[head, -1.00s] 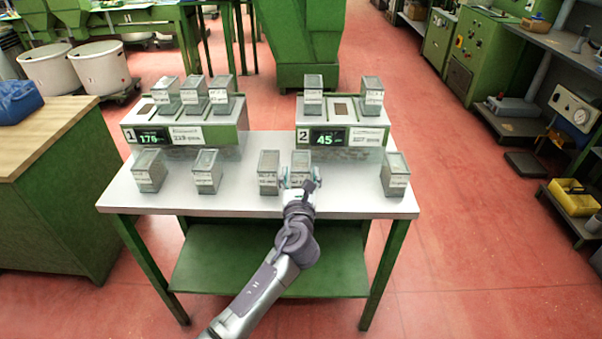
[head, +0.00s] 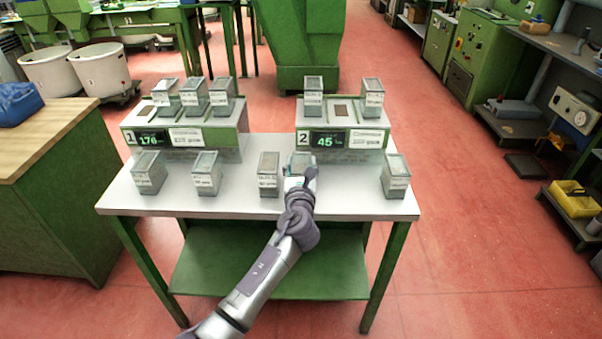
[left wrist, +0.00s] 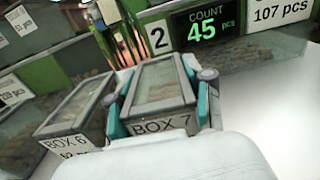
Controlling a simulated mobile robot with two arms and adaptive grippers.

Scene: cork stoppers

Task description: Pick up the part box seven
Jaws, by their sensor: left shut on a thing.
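Part box seven (left wrist: 161,85) is a grey box with a clear lid and a "BOX 7" label, seen close in the left wrist view. In the head view box seven (head: 300,159) is on the white table, mostly hidden behind my left gripper (head: 301,180). My left gripper (left wrist: 165,98) is shut on box seven, with its teal-edged fingers on both sides of it. Box 6 (left wrist: 75,107) stands just to its left and also shows in the head view (head: 269,174). I cannot tell whether box seven is off the table. My right gripper is not in view.
Scale 2 (head: 367,138) reads 45 and stands behind, with two boxes on it. Scale 1 (head: 187,136) holds several boxes at the left. Another box (head: 395,176) stands at the right of the table (head: 345,205). The table between is clear.

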